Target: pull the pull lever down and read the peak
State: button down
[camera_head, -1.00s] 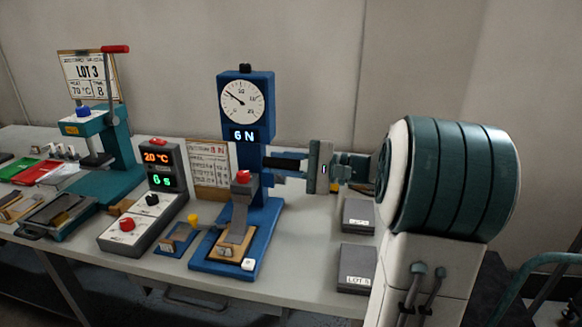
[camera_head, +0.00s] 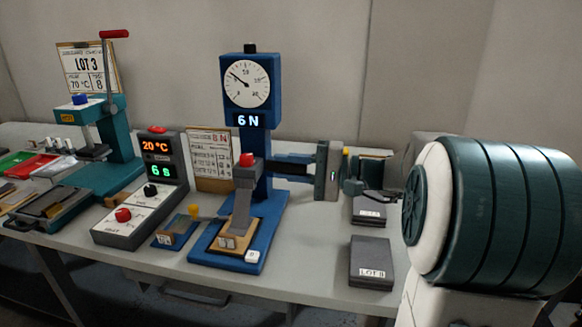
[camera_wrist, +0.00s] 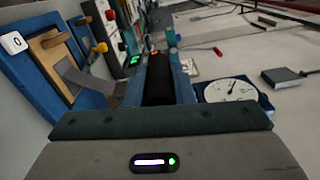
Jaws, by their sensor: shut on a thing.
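My gripper (camera_head: 288,168) reaches in from the right and is shut on that grip. A grey strip (camera_head: 240,212) slants from a red-topped clamp (camera_head: 247,160) to a tan block on the stand's base. The fingers partly hide the lever.
A grey controller (camera_head: 145,210) showing 20 °C and 6 s and a small yellow-knobbed device (camera_head: 178,232) stand to the left. A teal press (camera_head: 115,150) is further left. Dark boxes (camera_head: 371,262) lie right of the stand, below my arm.

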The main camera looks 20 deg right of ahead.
jog(key=shift+s+f, duration=0.1)
jog(key=shift+f, duration=0.2)
jog(key=c, duration=1.3)
grip_release()
jog(key=shift+o, duration=0.2)
jog(key=shift+r, duration=0.1)
jog(key=shift+d, duration=0.1)
jog(key=shift+s+d, duration=0.15)
jog(key=shift+d, duration=0.1)
jog(key=p+v, duration=0.1)
jog(key=v, duration=1.2)
